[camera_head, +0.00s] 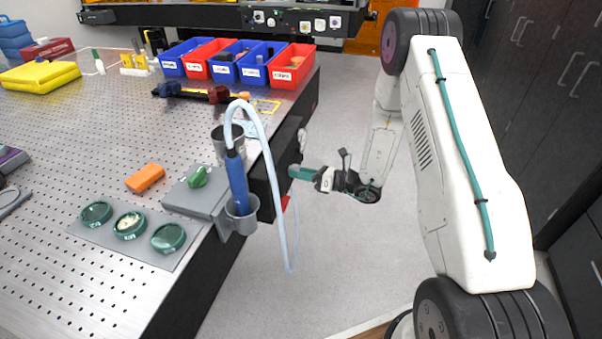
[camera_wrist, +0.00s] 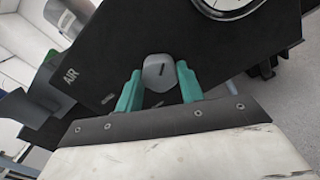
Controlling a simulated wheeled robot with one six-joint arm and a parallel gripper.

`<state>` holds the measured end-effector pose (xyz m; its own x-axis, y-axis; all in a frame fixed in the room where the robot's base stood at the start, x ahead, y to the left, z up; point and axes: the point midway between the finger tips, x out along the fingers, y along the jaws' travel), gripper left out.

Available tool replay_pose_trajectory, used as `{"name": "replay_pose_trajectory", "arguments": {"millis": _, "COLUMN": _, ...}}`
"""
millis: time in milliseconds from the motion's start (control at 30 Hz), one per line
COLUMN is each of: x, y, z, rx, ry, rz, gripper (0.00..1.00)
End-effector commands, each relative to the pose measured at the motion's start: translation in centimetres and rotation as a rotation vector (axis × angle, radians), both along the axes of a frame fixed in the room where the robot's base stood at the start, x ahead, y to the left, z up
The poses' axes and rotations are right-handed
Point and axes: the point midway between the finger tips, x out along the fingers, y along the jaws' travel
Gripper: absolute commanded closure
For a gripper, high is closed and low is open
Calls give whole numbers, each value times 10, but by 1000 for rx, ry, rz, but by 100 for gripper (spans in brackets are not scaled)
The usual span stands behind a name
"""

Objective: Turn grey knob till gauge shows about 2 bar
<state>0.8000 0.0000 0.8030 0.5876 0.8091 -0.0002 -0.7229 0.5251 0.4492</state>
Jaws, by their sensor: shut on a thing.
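The grey knob (camera_wrist: 159,70) sits on a black panel marked AIR (camera_wrist: 92,50), with a dark line on its face. My gripper (camera_wrist: 161,80) has its teal fingers on either side of the knob and is shut on it. The gauge (camera_wrist: 228,6) is cut off by the top edge of the wrist view, so its reading cannot be told. In the head view my gripper (camera_head: 296,172) reaches the black side of the bench from the right; the knob and gauge face are hidden there.
A blue tool (camera_head: 236,180) with a pale hose (camera_head: 268,150) stands in a grey holder (camera_head: 241,222) at the bench edge, left of my gripper. The hose hangs down close by. Several bins (camera_head: 292,64) stand at the back of the perforated bench (camera_head: 60,120). Floor right of the bench is clear.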

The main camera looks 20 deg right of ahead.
Motion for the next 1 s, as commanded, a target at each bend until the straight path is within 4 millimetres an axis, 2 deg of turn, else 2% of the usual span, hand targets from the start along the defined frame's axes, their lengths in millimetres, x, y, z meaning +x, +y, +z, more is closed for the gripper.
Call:
{"name": "replay_pose_trajectory", "arguments": {"millis": 233, "x": 0, "y": -1, "z": 0, "rx": 46, "ry": 63, "rz": -2, "gripper": 85}}
{"name": "replay_pose_trajectory", "arguments": {"millis": 700, "x": 0, "y": -1, "z": 0, "rx": 55, "ry": 76, "rz": -3, "gripper": 85}}
{"name": "replay_pose_trajectory", "arguments": {"millis": 733, "x": 0, "y": -1, "z": 0, "rx": 54, "ry": 76, "rz": -3, "gripper": 57}}
{"name": "replay_pose_trajectory", "arguments": {"millis": 800, "x": 0, "y": -1, "z": 0, "rx": 55, "ry": 75, "rz": -2, "gripper": 41}}
{"name": "replay_pose_trajectory", "arguments": {"millis": 1000, "x": 0, "y": 1, "z": 0, "rx": 55, "ry": 75, "rz": 0, "gripper": 41}}
